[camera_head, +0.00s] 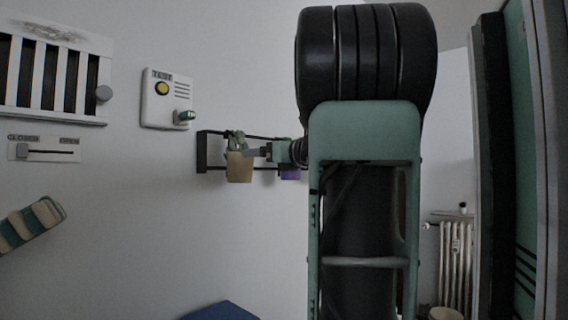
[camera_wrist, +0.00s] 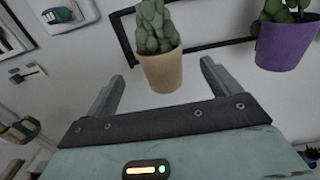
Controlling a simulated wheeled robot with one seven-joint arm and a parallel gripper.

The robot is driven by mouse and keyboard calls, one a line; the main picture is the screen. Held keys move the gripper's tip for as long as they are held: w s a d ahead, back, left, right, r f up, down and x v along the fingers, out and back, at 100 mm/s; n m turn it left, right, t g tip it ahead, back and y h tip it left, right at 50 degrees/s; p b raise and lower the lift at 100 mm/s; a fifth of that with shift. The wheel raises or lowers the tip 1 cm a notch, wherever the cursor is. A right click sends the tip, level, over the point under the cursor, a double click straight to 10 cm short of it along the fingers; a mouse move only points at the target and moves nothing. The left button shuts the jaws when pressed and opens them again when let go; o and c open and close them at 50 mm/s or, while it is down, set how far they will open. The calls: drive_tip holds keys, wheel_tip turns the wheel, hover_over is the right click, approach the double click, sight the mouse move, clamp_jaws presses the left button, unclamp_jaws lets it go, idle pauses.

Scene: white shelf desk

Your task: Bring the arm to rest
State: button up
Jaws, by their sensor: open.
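My gripper (camera_wrist: 162,72) is open, with its two fingers spread apart in the wrist view. A beige pot (camera_wrist: 161,70) with a green cactus shows between and beyond the fingertips, with a gap to each finger. In the head view my gripper (camera_head: 262,152) is small and partly hidden behind my own arm, close to the right of the beige pot (camera_head: 239,168). My arm reaches forward toward the wall and fills the middle of that view.
A black wall rack (camera_head: 202,152) is behind the pots. A purple pot (camera_wrist: 286,42) hangs to the right. Left on the wall are a white panel with a yellow button (camera_head: 162,88), a slider (camera_head: 44,151) and a slatted vent (camera_head: 50,75). A radiator (camera_head: 455,265) stands right.

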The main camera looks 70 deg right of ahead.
drive_tip(key=b+v, duration=0.1)
drive_tip(key=v, duration=0.5)
drive_tip(key=shift+s, duration=0.35)
drive_tip(key=shift+a, duration=0.1)
